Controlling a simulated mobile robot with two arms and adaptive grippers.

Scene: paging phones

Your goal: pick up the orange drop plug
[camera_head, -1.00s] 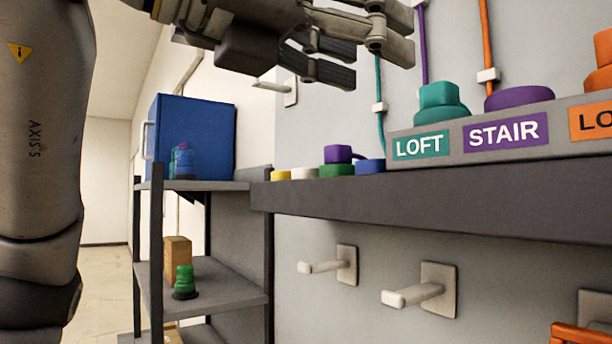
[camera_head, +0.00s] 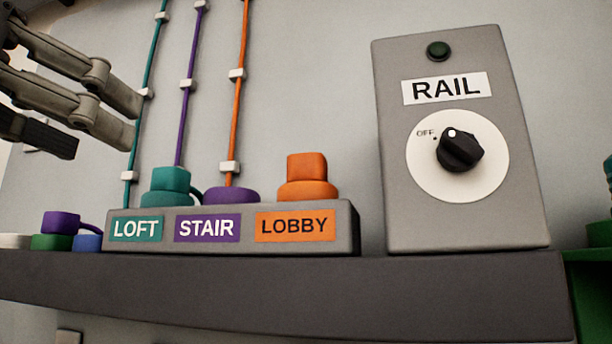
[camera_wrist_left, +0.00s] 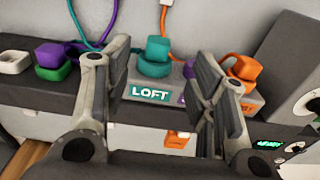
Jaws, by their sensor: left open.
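An orange plug (camera_head: 307,167) with a blocky top sits on a round orange base on the grey box (camera_head: 347,229), above the LOBBY label (camera_head: 295,226). In the left wrist view the orange plug (camera_wrist_left: 244,68) shows right of the right finger, partly hidden by it. My left gripper (camera_head: 108,122) is at the upper left of the head view, left of the plug and apart from it. In the left wrist view its fingers (camera_wrist_left: 162,52) are spread, with the teal plug (camera_wrist_left: 157,55) seen between them; nothing is held. My right gripper is not in view.
A teal plug (camera_head: 168,181) and a purple round base (camera_head: 230,195) share the box. A purple plug (camera_head: 61,222) stands on a green round piece at left. The RAIL panel (camera_head: 460,215) with a black knob stands right on the dark shelf (camera_head: 400,290). Cables hang behind.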

